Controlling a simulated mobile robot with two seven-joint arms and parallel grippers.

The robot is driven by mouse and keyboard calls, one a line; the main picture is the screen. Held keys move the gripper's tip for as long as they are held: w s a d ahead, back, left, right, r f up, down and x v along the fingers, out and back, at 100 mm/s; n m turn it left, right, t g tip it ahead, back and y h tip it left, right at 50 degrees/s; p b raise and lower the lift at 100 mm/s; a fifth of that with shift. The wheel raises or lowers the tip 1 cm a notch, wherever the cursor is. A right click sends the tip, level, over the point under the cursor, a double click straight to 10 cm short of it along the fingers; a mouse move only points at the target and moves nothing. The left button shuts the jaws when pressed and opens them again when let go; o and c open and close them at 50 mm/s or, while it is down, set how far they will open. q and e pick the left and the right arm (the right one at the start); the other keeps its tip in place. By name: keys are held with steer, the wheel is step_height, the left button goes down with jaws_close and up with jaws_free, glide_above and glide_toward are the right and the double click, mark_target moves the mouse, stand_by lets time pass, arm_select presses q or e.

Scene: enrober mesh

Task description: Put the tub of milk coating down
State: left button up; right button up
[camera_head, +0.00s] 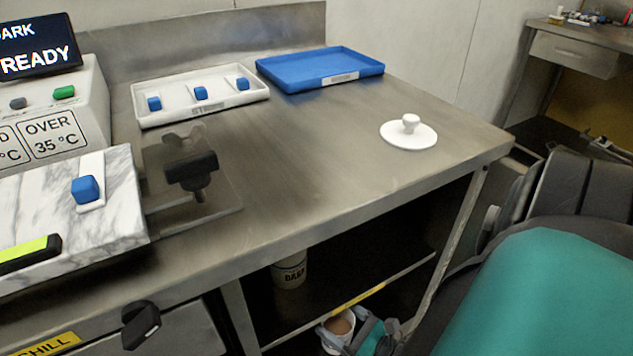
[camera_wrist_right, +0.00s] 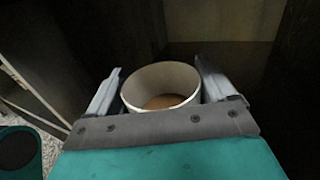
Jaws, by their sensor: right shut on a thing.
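The tub of milk coating is a pale round tub with brown contents, low in front of the table's underside in the head view (camera_head: 338,328). It also shows in the right wrist view (camera_wrist_right: 160,82), upright and open at the top. My right gripper (camera_wrist_right: 160,70) is shut on it, one finger on each side. In the head view, this gripper (camera_head: 350,330) is partly cut off by the lower edge. I cannot tell whether the tub's base touches anything. My left gripper is not in view.
A tub with a dark label (camera_head: 290,272) stands on the lower shelf. The shelf's front edge bears a yellow label (camera_head: 357,300). On the steel table (camera_head: 310,180) are a white knobbed lid (camera_head: 408,136), a blue tray (camera_head: 300,72) and a white tray (camera_head: 180,112). The table's right middle is clear.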

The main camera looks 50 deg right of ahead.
steer(key=w+f+b, duration=0.3)
steer(key=w, duration=0.3)
steer(key=shift+w+a+f, duration=0.15)
steer(key=shift+a+f, duration=0.05)
steer(key=o, duration=1.8)
steer(key=shift+c, duration=0.2)
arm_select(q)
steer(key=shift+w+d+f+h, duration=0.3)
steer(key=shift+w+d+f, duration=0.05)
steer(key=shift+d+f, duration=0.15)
